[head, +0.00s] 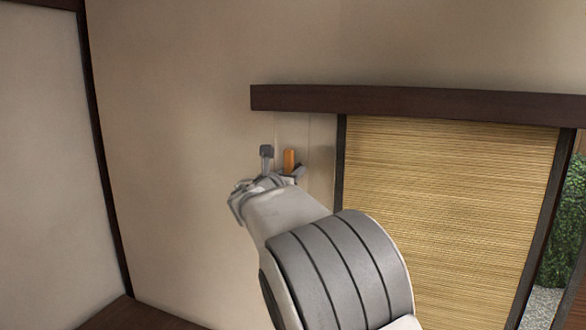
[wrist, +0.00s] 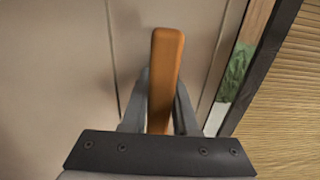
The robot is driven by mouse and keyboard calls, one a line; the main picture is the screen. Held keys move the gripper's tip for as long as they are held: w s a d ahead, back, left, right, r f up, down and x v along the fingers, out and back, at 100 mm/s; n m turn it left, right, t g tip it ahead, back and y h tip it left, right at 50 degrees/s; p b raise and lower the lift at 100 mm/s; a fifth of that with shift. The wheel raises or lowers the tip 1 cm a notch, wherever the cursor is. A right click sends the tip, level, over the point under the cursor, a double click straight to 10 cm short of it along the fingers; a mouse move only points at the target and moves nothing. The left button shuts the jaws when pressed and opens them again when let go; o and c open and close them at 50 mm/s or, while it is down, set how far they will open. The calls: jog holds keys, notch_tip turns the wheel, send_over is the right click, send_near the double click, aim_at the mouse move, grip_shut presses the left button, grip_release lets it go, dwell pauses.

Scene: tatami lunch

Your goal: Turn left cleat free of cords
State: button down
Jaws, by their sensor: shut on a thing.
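The left cleat shows as an orange-brown wooden bar (wrist: 166,75) standing upright in the wrist view, with its lower part between my gripper's fingers. In the head view the orange bar (head: 289,161) stands out above my gripper (head: 283,174) against the wall. My gripper also shows in the wrist view (wrist: 160,115), shut on the bar. Thin cords (head: 308,140) hang down the wall beside it, and a cord (wrist: 112,60) runs to the left of the bar in the wrist view. The cleat's base is hidden by my gripper.
A bamboo blind (head: 445,190) hangs to the right in a dark frame, under a dark wooden beam (head: 400,102). Greenery (head: 565,220) shows beyond the opening at the far right. The plain wall (head: 180,150) to the left is clear.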

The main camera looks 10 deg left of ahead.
dwell(0.6)
jog(key=c, duration=0.7)
grip_release()
jog(key=shift+s, duration=0.1)
jog(key=s+b, duration=0.1)
jog(key=s, duration=0.4)
jog(key=s+a+b, duration=0.1)
jog(key=s+b, duration=0.1)
jog(key=s, duration=0.4)
jog(key=s+a+b, duration=0.1)
jog(key=s, duration=0.5)
jog(key=shift+a+b, duration=0.2)
jog(key=shift+b, duration=0.2)
